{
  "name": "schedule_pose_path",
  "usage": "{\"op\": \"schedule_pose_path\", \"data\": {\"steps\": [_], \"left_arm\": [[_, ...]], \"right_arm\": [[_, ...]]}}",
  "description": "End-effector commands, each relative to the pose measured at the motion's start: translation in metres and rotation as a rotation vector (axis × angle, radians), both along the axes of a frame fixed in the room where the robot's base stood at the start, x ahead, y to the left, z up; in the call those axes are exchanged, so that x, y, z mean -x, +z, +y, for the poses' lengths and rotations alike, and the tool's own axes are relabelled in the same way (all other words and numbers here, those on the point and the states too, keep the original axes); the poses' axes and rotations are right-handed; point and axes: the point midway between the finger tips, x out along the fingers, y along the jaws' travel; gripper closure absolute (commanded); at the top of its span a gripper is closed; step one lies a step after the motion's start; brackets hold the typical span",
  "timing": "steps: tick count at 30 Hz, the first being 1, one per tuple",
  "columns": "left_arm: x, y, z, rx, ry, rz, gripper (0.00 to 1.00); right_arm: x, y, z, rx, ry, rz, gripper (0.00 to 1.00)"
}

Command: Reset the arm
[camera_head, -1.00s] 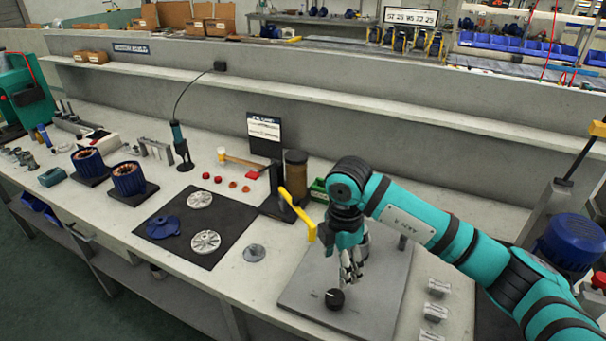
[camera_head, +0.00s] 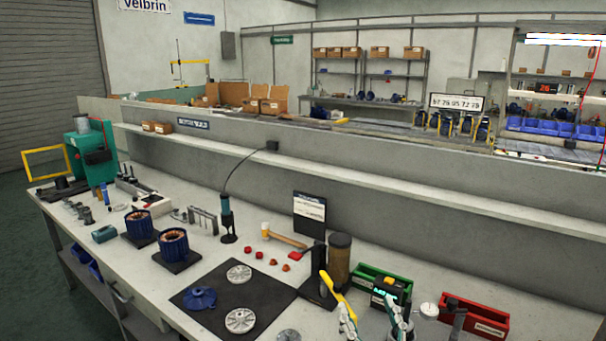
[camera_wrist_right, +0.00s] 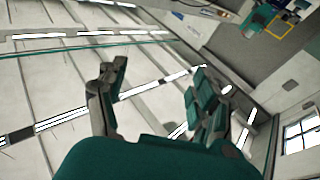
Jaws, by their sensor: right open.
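My right gripper (camera_head: 372,316) shows at the bottom edge of the head view, with its two teal and grey fingers apart and pointing up. It is in front of the green bin and beside the yellow-handled press. In the right wrist view the right gripper (camera_wrist_right: 155,80) is open, with nothing between its fingers, and the ceiling lights and walls lie beyond it. The rest of the right arm is below the head picture. My left gripper is not in view.
A green bin (camera_head: 366,277) and a red bin (camera_head: 478,317) stand at the right of the bench. The press's yellow lever (camera_head: 338,292) and a brown cylinder (camera_head: 340,258) are close by. A black mat (camera_head: 208,318) holds pump parts. The air above the bench looks clear.

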Motion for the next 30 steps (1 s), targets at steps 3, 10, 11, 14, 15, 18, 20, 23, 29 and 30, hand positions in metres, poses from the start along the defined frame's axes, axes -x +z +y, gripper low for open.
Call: {"op": "schedule_pose_path", "data": {"steps": [3, 10, 11, 14, 15, 18, 20, 23, 29, 30], "left_arm": [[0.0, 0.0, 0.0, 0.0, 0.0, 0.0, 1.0], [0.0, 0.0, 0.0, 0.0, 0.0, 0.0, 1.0], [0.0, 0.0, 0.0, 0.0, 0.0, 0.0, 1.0], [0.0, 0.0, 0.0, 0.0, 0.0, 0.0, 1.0], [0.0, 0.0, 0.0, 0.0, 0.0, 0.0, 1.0], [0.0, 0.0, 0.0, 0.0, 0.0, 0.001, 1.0], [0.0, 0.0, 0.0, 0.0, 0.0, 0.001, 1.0], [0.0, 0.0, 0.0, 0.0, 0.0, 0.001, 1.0], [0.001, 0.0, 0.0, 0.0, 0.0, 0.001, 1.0], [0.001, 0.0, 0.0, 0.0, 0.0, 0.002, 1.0]], "right_arm": [[0.022, -0.077, -0.05, 0.003, -0.182, 0.329, 0.32], [0.11, -0.189, -0.091, 0.093, -0.274, 0.881, 0.32], [0.12, -0.197, -0.092, 0.103, -0.271, 0.931, 0.32], [0.154, -0.22, -0.095, 0.137, -0.25, 1.079, 0.32], [0.167, -0.227, -0.096, 0.15, -0.237, 1.133, 0.32], [0.197, -0.241, -0.096, 0.177, -0.202, 1.25, 0.32], [0.216, -0.248, -0.095, 0.194, -0.176, 1.317, 0.32], [0.244, -0.255, -0.094, 0.219, -0.131, 1.418, 0.32], [0.247, -0.302, -0.091, 0.238, -0.103, 1.483, 0.32], [0.245, -0.313, -0.09, 0.238, -0.102, 1.487, 0.32]]}}
